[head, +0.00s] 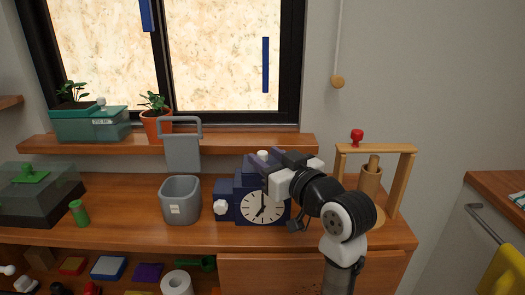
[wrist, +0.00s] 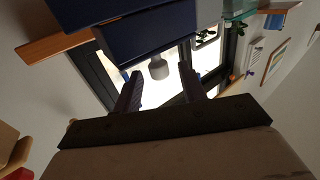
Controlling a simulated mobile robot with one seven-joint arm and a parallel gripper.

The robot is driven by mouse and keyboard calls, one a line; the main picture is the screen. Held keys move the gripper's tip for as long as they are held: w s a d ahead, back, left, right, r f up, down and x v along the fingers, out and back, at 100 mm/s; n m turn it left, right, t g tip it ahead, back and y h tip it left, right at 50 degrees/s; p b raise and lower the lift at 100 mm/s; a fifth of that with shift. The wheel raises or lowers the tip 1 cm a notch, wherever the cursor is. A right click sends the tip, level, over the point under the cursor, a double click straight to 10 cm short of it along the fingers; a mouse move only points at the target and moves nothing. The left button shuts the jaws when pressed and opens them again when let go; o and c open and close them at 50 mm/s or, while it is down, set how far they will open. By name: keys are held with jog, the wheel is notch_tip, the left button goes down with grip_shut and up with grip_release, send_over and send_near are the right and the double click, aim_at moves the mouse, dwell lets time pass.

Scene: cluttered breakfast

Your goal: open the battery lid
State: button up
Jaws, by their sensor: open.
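A navy blue stepped clock (head: 247,187) with a white dial (head: 262,208) stands on the wooden counter. A white knob sticks out at its left side (head: 221,207), and another pale knob (head: 262,154) shows at its top. My gripper (head: 268,165) is open at the clock's top, coming from the right. In the wrist view a navy block (wrist: 150,32) fills the top, and a grey-white knob (wrist: 158,67) lies between the two apart fingers in the picture. Contact cannot be told. I cannot make out which part is the battery lid; the arm covers the clock's right side.
A grey bin (head: 180,203) stands left of the clock. A wooden arch frame (head: 408,170) and a wooden cylinder (head: 370,180) stand close on the right. A shelf (head: 225,142) runs behind, with a potted plant (head: 155,122).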

jog(key=shift+x, duration=1.2)
grip_shut()
